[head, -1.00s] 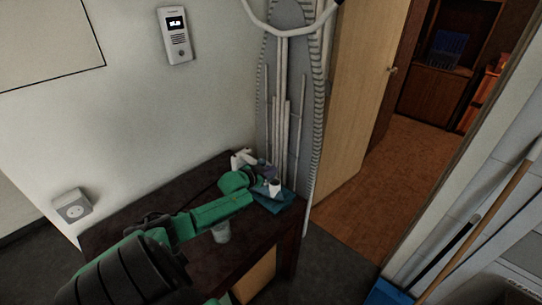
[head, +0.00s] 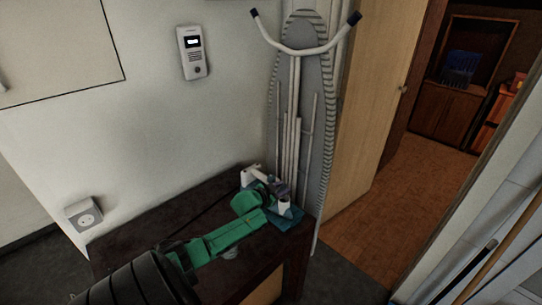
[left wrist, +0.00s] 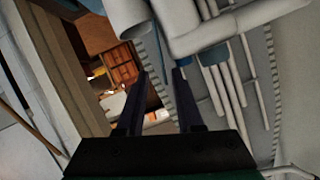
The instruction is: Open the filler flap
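A small white-and-teal appliance (head: 287,212), perhaps an iron, sits at the right end of the dark table. I cannot make out a filler flap on it. My left gripper (head: 282,188) is just above and beside it in the head view, and its dark fingers are hard to separate there. In the left wrist view, the two fingers of my left gripper (left wrist: 156,85) stand apart with nothing clearly between them. Pale rounded shapes lie close beyond the fingertips; I cannot tell which thing they belong to. My right gripper is not in view.
A white object (head: 251,174) stands behind my left gripper at the table's back edge. An ironing board (head: 304,75) leans upright behind the dark table (head: 190,205). A door (head: 375,90) stands open at right.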

